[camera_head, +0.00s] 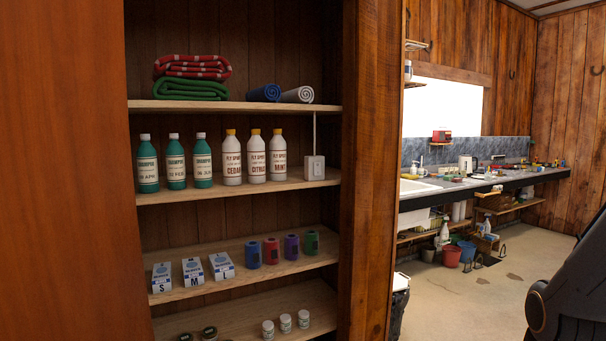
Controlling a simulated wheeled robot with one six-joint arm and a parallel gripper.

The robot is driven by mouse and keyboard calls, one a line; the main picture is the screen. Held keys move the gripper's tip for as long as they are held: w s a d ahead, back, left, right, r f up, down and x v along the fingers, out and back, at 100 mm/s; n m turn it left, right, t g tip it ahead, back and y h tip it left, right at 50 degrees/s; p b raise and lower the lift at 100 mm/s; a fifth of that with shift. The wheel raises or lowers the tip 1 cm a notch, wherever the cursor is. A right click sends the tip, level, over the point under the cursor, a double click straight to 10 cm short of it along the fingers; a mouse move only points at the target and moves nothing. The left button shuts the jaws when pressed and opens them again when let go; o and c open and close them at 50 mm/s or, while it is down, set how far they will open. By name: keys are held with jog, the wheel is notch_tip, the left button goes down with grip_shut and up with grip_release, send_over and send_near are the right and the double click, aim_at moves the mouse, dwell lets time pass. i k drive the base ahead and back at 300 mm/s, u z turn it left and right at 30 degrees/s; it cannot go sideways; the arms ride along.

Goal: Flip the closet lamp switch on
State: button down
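The lamp switch (315,168) is a small pale box at the right end of the closet's bottle shelf. A thin pale conduit (314,130) rises from it to the shelf above. The position of its rocker is too small to tell. The closet (372,170) stands open, with a reddish-brown wooden panel (60,170) at its left. A dark part of my own arm shows at the lower right edge, well away from the switch. My gripper is not in view.
Beside the switch stand white spray bottles (277,157) and green shampoo bottles (175,162). Folded blankets (192,78) and rolled cloths (264,93) lie above; boxes (192,272) and coloured rolls (271,250) stand below. Right of the closet are open floor (480,285) and a long counter (545,174).

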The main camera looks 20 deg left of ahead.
aim_at(317, 165)
jog(key=u, duration=0.65)
jog(key=i, duration=0.85)
jog(key=u, duration=0.75)
